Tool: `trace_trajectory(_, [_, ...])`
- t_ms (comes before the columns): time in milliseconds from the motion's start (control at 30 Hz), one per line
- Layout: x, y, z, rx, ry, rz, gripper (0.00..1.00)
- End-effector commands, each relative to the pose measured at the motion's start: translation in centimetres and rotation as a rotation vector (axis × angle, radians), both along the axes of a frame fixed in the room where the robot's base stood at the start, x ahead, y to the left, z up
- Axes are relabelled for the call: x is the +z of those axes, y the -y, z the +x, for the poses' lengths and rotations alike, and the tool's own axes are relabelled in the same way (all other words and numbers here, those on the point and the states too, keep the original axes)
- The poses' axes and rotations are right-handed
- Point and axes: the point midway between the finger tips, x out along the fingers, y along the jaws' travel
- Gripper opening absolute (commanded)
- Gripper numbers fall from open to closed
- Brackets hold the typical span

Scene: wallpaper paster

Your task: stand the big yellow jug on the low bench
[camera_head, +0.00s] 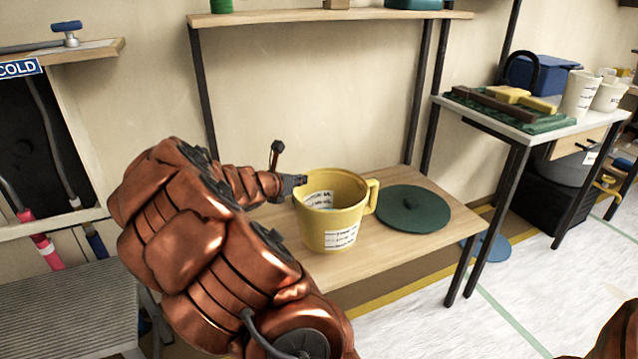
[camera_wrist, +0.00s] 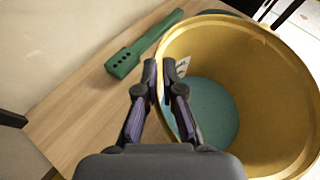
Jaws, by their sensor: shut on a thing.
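The big yellow jug (camera_head: 345,215) is upright at the low wooden bench (camera_head: 405,245), with its handle to the right and white labels on its side. Its base appears within the bench top, but I cannot tell whether it touches the wood. My gripper (camera_head: 300,183) is at the jug's left rim. In the wrist view my gripper (camera_wrist: 165,75) has its fingers on either side of the rim of the jug (camera_wrist: 255,50), shut on it. Something teal shows at the bottom inside the jug. My arm hides the bench's left part in the head view.
A dark green disc (camera_head: 412,207) with a knob lies right of the jug. A green bar with holes (camera_wrist: 140,52) lies on the bench in the wrist view. A shelf (camera_head: 330,15) runs above. A taller table (camera_head: 540,125) with cups stands right; a grey ribbed surface (camera_head: 70,310) is left.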

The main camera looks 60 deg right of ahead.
Motion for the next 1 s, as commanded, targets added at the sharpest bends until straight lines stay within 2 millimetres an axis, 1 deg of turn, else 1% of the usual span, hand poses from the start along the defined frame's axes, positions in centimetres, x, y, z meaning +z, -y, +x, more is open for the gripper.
trace_trajectory(33, [-0.2,1.0,-0.2,-0.004,-0.001,-0.002,0.00])
trace_trajectory(300, [-0.6,5.6,-0.1,-0.002,0.001,-0.002,0.00])
trace_trajectory(400, [-0.8,7.1,-0.1,-0.002,-0.001,-0.002,0.00])
trace_trajectory(500, [-0.7,8.0,0.0,0.000,0.000,-0.002,0.00])
trace_trajectory(767, [-0.7,8.9,0.0,0.001,-0.001,-0.004,0.00])
trace_trajectory(867, [-0.8,9.5,-0.1,0.000,-0.001,-0.004,0.00])
trace_trajectory(1000, [-2.1,9.5,-0.1,0.000,-0.002,-0.003,0.00])
